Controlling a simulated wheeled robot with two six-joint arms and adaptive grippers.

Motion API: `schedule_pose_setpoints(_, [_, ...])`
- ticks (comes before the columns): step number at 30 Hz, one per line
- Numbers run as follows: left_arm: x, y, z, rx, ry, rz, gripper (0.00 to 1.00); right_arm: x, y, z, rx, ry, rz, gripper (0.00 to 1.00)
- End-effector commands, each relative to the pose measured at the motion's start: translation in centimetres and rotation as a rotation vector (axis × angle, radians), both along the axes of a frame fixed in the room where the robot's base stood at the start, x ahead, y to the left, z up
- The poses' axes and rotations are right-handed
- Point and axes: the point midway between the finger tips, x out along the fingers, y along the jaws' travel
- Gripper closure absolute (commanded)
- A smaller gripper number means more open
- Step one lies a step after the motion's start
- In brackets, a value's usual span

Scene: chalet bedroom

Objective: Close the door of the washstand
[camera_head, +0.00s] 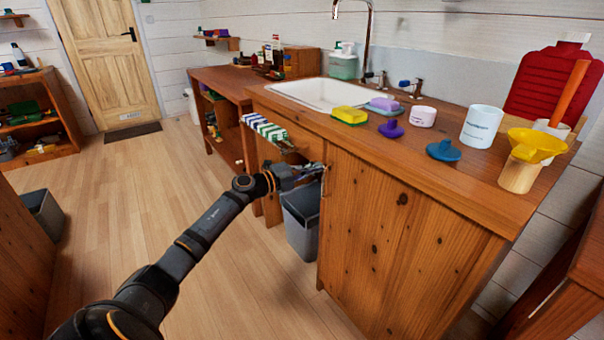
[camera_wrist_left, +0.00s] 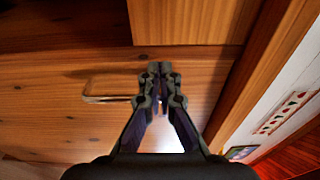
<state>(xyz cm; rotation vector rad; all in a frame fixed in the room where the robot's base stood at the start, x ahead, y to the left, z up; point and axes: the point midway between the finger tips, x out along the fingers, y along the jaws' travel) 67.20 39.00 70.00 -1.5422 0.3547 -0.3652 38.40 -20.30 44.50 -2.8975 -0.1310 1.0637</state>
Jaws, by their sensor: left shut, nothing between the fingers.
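The washstand (camera_head: 470,185) is a wooden cabinet with a white sink (camera_head: 325,95) in its top. A tall, knotty wooden panel (camera_head: 390,240) forms its near part. I cannot tell for sure whether this is the door, or how far the door stands open. My left gripper (camera_head: 318,170) is at the panel's upper left edge, under the counter. The left wrist view shows its fingers (camera_wrist_left: 160,72) shut and empty before a wooden face, beside a metal bar handle (camera_wrist_left: 105,99). Contact with the wood is unclear. My right gripper is out of view.
A grey bin (camera_head: 301,225) stands below my left gripper, left of the panel. A striped towel (camera_head: 265,130) hangs at the washstand front. A yellow sponge (camera_head: 349,115), cups and a yellow funnel (camera_head: 537,146) stand on the counter. Floor (camera_head: 130,210) on the left is clear.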

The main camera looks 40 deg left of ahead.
Motion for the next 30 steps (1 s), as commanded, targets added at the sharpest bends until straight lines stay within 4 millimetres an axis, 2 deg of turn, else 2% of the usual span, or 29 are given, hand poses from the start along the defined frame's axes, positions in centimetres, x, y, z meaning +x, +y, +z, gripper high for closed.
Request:
schedule_pose_setpoints(3, [-2.1, 1.2, -0.4, 0.009, 0.010, 0.001, 1.00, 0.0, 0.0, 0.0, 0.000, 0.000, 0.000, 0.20])
schedule_pose_setpoints(10, [-4.3, 2.3, -0.5, 0.007, 0.010, 0.002, 1.00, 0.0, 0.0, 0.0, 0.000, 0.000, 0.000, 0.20])
schedule_pose_setpoints(26, [-4.9, 2.7, -0.5, 0.004, 0.009, 0.003, 1.00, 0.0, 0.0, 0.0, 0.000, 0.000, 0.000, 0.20])
schedule_pose_setpoints(28, [-5.0, 2.2, -1.0, -0.018, 0.014, 0.009, 1.00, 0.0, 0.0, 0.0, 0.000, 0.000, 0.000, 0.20])
schedule_pose_setpoints(30, [-5.3, 0.7, -2.8, -0.098, 0.034, 0.030, 1.00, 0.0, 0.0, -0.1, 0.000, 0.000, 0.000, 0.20])
